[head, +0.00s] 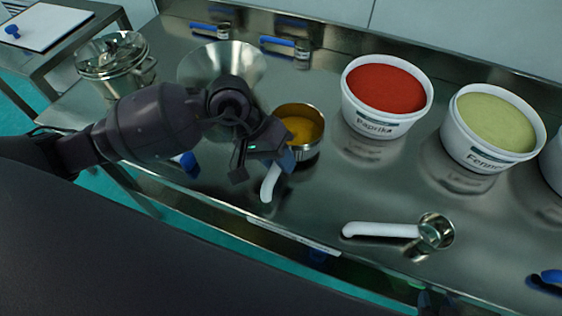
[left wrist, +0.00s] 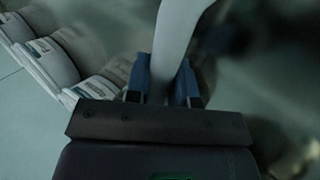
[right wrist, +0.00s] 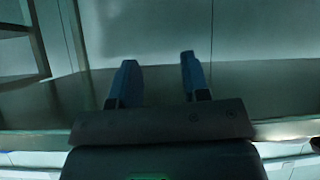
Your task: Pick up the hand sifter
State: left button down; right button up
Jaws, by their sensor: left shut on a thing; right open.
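The hand sifter is a round metal cup (head: 310,148) with a white handle (head: 270,183), and it holds yellow-brown powder (head: 300,128). It sits near the middle of the steel counter in the head view; I cannot tell if its base touches the counter. My left gripper (head: 284,158) is shut on the white handle, partly hiding it, close to the cup. In the left wrist view the handle (left wrist: 178,40) runs between the blue fingers (left wrist: 163,82). My right gripper (right wrist: 157,82) is open and empty in the right wrist view.
A white-handled scoop (head: 380,230) lies at the front of the counter (head: 340,190). A paprika tub (head: 375,122) and a fennel tub (head: 478,150) stand to the right. A metal funnel-like bowl (head: 222,62) and a lidded pot (head: 122,75) stand at left.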

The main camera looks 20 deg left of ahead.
pick_arm(q)
notch_tip(320, 180, up, 18)
jog(key=p, duration=0.1)
jog(key=shift+w+a, duration=0.15)
jog(key=shift+a, duration=0.05)
dwell(0.6)
jog(key=shift+w+a, duration=0.15)
jog(key=shift+a, duration=0.15)
jog(key=shift+w+a, duration=0.15)
jog(key=shift+a, duration=0.2)
jog(key=shift+w+a+b, duration=0.3)
jog(key=shift+a+b, duration=0.1)
jog(key=shift+a, duration=0.2)
dwell(0.3)
jog(key=shift+w+a, duration=0.25)
jog(key=shift+a, duration=0.2)
jog(key=shift+w+a+b, duration=0.3)
jog(key=shift+a+b, duration=0.1)
jog(key=shift+a, duration=0.2)
dwell(0.3)
jog(key=shift+w+a, duration=0.2)
jog(key=shift+a, duration=0.3)
